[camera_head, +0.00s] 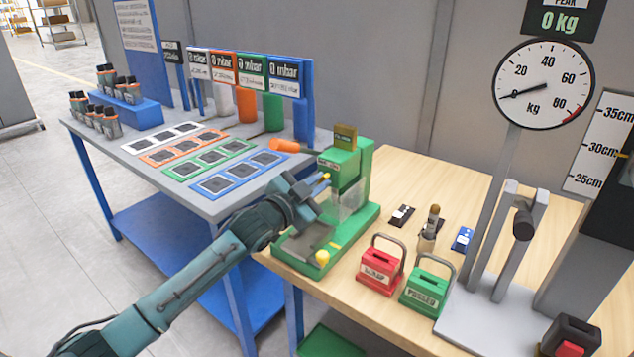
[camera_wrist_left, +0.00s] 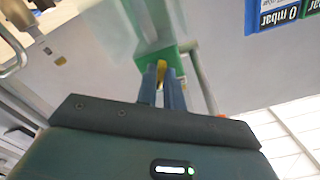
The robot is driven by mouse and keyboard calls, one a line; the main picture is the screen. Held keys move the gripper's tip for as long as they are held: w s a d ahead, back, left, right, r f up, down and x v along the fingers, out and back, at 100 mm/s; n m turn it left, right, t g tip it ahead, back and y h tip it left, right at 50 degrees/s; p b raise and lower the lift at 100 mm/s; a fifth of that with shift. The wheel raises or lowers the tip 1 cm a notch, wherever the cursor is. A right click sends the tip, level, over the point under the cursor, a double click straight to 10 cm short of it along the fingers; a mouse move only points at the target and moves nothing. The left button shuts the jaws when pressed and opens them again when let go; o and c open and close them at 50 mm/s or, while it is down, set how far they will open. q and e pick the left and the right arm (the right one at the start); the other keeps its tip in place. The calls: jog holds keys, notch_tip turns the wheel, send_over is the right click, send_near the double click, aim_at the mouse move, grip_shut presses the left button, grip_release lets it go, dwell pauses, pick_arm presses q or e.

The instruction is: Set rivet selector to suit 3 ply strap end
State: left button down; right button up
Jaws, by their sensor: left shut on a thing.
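A green rivet machine (camera_head: 352,165) with a clear guard stands at the left end of the wooden bench. A brown label plate (camera_head: 344,138) sits on its top; its text is too small to read. My left gripper (camera_head: 322,184) is at the machine's left side. In the left wrist view, its two blue fingers (camera_wrist_left: 162,85) are shut on a small yellow piece (camera_wrist_left: 161,70), likely the selector, in front of a green part of the machine (camera_wrist_left: 168,54). The selector's setting cannot be read. No 3 ply strap end can be made out. My right gripper is not in view.
A red SCRAP box (camera_head: 380,272) and a green PASSED box (camera_head: 427,292) stand on the bench, with small parts behind them. A dial gauge (camera_head: 544,84) stands to the right. A blue table (camera_head: 150,172) at left holds coloured card strips.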

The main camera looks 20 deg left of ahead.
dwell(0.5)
pick_arm(q)
jog(key=c, duration=1.5)
grip_release()
jog(key=shift+b+v, duration=0.9)
jog(key=shift+v, duration=5.7)
